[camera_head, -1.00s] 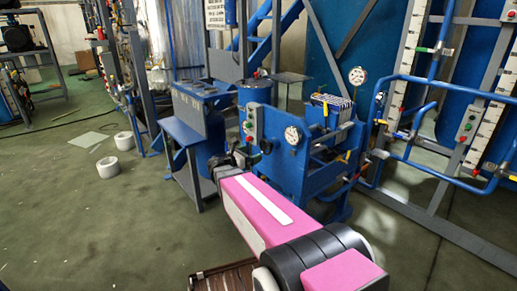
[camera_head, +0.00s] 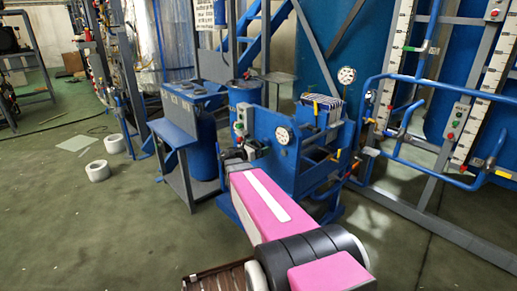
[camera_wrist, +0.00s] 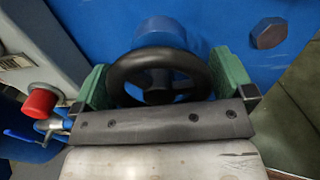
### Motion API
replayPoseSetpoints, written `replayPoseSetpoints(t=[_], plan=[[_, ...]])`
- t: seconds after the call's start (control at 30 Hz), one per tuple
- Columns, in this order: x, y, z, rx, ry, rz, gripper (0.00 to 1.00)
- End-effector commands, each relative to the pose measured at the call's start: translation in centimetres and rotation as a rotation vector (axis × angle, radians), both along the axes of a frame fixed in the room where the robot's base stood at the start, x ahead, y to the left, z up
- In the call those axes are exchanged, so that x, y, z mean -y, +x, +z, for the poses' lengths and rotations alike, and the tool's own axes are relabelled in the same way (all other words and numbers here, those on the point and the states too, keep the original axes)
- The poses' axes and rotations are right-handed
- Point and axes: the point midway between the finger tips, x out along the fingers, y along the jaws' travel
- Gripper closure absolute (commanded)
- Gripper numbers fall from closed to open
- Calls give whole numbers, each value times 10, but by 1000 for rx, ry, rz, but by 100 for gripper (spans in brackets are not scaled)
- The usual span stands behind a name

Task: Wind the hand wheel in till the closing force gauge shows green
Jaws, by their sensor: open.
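The black hand wheel (camera_wrist: 160,59) is at the upper middle of the wrist view, in front of a round blue boss on a blue panel. My gripper (camera_wrist: 163,80) is open, with one green finger pad on each side of the wheel. The wheel's lower part is partly hidden behind the gripper's dark bar; I cannot tell whether the pads touch the rim. In the head view my gripper (camera_head: 236,156) is at the left side of the blue press, largely hidden by my pink arm. A round white dial gauge (camera_head: 284,135) is on the press front; its reading is too small to tell.
A red button (camera_wrist: 40,101) on a grey box stands close left of my gripper. A second gauge (camera_head: 346,75) stands above the press. A blue table (camera_head: 174,133) is left of it, and blue pipe rails (camera_head: 405,158) are at right. The floor at left is mostly clear.

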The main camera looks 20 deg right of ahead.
Motion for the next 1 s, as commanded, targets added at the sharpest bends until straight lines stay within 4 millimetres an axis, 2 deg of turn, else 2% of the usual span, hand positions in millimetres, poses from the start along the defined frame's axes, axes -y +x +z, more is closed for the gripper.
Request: replayPoseSetpoints(t=[0.13, 0.17, 0.23, 0.27, 0.47, 0.8, 1.0], plan=[[0, 0, 0, 0, 0, 0, 0], [0, 0, 0, 0, 0, 0, 6], [0, 0, 0, 0, 0, 0, 29], [0, 0, 0, 0, 0, 0, 36], [0, 0, 0, 20, 7, 0, 36], [-1, 0, 0, 215, 78, -1, 35], [-1, 0, 0, 233, 85, -1, 35]])
